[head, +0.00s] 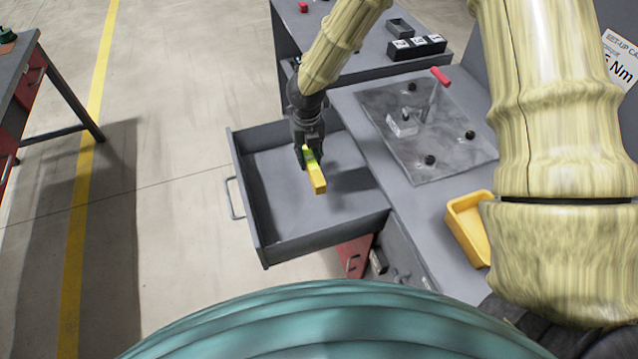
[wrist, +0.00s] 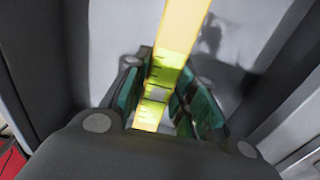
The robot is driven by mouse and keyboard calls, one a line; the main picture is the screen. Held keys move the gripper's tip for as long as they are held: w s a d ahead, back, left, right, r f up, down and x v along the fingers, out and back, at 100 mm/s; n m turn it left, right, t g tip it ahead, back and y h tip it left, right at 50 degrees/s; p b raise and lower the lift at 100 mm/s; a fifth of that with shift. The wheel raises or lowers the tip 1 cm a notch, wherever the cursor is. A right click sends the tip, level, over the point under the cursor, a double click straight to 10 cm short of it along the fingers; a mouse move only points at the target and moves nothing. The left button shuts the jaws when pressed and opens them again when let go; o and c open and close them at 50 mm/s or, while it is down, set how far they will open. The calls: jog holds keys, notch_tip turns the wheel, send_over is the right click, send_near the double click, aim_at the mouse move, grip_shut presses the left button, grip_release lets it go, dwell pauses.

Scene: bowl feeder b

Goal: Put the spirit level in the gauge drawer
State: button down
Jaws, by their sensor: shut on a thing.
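The spirit level is a yellow bar (head: 317,178) with a bright green-yellow vial. My gripper (head: 309,152) is shut on it and holds it over the open gauge drawer (head: 259,222). In the wrist view the spirit level (wrist: 181,38) runs up between the green-padded fingers of my gripper (wrist: 160,95), its vial near the fingers. The drawer is grey, pulled out from the bench, and its floor looks empty apart from shadows. The gap between the level and the drawer floor is hard to judge. Part of the level is hidden in the gripper.
The bench top right of the drawer holds a metal plate (head: 430,155) with black knobs and a red-handled tool (head: 440,76). A yellow bin (head: 466,226) stands nearer me. A black block with white labels (head: 416,46) lies farther back. Open floor lies left of the drawer.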

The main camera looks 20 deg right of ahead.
aim_at(310, 185)
jog(key=shift+f+p, duration=1.2)
jog(key=shift+f, duration=3.8)
jog(key=shift+f, duration=0.1)
jog(key=c, duration=1.2)
grip_release()
jog(key=shift+o, duration=0.2)
notch_tip(310, 185, up, 12)
jog(key=shift+r+b, duration=0.15)
jog(key=shift+b, duration=1)
